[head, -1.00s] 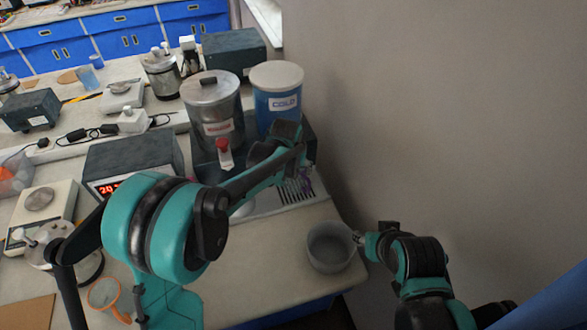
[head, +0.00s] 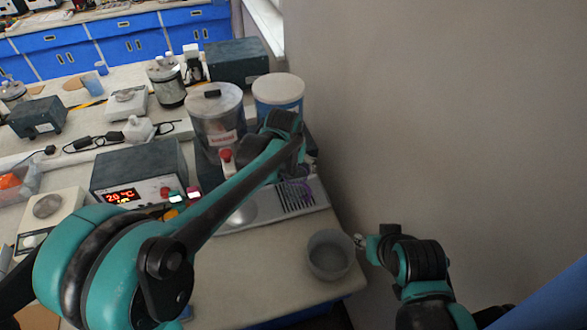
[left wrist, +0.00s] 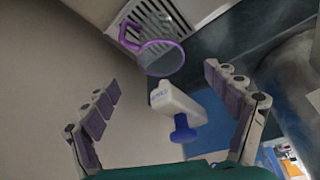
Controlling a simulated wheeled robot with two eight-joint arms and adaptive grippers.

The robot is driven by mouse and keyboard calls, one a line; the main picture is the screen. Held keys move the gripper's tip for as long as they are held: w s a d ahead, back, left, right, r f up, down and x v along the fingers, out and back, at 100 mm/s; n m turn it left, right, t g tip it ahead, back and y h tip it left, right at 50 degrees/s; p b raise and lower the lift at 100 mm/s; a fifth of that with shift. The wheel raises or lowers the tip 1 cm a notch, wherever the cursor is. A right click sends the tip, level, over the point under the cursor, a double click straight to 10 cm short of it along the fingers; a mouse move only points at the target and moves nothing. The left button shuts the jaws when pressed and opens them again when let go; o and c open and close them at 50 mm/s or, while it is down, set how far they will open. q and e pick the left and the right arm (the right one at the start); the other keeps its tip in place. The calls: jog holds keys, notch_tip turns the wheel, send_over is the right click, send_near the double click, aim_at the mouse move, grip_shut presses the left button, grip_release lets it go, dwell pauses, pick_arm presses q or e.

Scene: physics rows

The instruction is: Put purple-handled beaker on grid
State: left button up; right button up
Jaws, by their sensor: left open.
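The purple-handled beaker (left wrist: 161,60) is clear, with a purple handle and rim, and shows at the top of the left wrist view. It appears to stand on the slotted grid (left wrist: 185,14); its base contact is hard to see. In the head view the grid (head: 297,198) is to the right of my left arm, with a bit of purple over its slots; the beaker is mostly hidden there. My left gripper (left wrist: 161,80) is open and empty, its fingers spread, apart from the beaker. My right gripper (head: 360,241) is beside a grey bowl (head: 330,262); its fingers are unclear.
A white tap with a blue knob (left wrist: 184,130) sits between my left fingers in the wrist view. A metal urn (head: 215,115) and a blue-and-white container (head: 279,90) stand behind the grid. A wall borders the right.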

pick_arm(q)
jog(key=shift+v, duration=1.05)
jog(key=s+a+r+n+t, duration=0.1)
jog(key=s+a+r, duration=0.3)
jog(key=s+a, duration=0.7)
jog(key=s+a+f, duration=0.2)
jog(key=s, duration=0.4)
jog(key=s+a+f+n+t, duration=0.1)
jog(key=s+a, duration=0.2)
jog(key=s, duration=0.3)
jog(key=shift+s+a+f+t+y, duration=0.2)
jog(key=shift+a+f+t+y, duration=0.1)
jog(key=shift+f+y, duration=0.1)
jog(key=shift+f, duration=0.1)
jog(key=shift+f, duration=0.1)
